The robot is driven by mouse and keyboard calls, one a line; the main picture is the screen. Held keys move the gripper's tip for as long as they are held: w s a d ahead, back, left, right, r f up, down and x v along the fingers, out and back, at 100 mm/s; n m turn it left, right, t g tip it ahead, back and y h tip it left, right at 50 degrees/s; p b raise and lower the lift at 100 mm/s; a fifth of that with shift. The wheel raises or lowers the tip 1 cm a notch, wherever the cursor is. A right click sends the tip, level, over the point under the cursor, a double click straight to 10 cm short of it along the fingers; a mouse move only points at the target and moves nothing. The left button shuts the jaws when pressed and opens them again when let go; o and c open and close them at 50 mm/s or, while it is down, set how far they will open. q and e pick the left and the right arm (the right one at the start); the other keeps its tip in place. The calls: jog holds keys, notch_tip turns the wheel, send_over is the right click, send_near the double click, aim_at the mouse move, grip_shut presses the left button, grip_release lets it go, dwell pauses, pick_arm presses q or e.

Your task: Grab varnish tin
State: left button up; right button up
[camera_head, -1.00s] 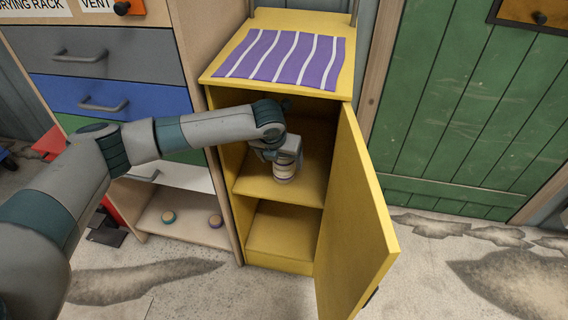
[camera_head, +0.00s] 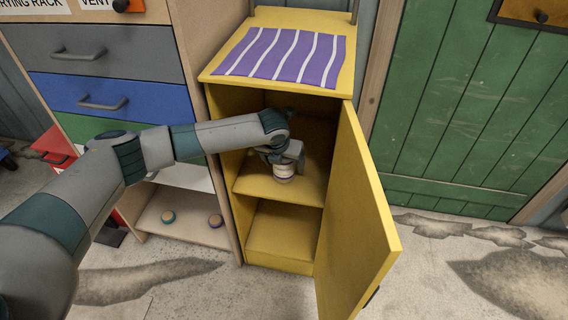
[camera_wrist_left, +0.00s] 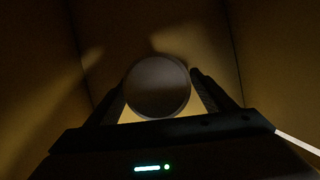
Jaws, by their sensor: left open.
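The varnish tin (camera_head: 284,171), a small pale cylinder with a darker band, stands upright on the upper shelf inside the open yellow cabinet (camera_head: 262,227). My left gripper (camera_head: 286,163) reaches into the cabinet from the left, right at the tin, and its hand covers the tin's top in the head view. In the left wrist view the tin's round top (camera_wrist_left: 158,87) lies between the two fingers of the open left gripper (camera_wrist_left: 157,82). Whether either finger touches it I cannot tell. My right gripper is not in view.
The yellow cabinet door (camera_head: 357,220) stands open on the right. A purple striped cloth (camera_head: 285,56) lies on the cabinet top. The cabinet's lower compartment looks empty.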

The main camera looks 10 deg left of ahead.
pick_arm(q)
jog(key=shift+w+f, duration=0.15)
jog(key=shift+f, duration=0.05)
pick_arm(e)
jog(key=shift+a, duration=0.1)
pick_arm(q)
jog(key=shift+r, duration=0.1)
jog(key=c, duration=1.5)
jog(key=shift+r, duration=0.1)
jog(key=shift+c, duration=0.2)
jog(key=shift+r, duration=0.5)
jog(key=v, duration=0.4)
jog(key=w+v, duration=0.1)
jog(key=shift+s+d+r+p, duration=0.15)
jog(key=shift+r+p, duration=0.15)
jog(key=shift+r, duration=0.3)
jog(key=s, duration=1.8)
jog(key=shift+s+p, duration=0.35)
jog(key=shift+s, duration=0.05)
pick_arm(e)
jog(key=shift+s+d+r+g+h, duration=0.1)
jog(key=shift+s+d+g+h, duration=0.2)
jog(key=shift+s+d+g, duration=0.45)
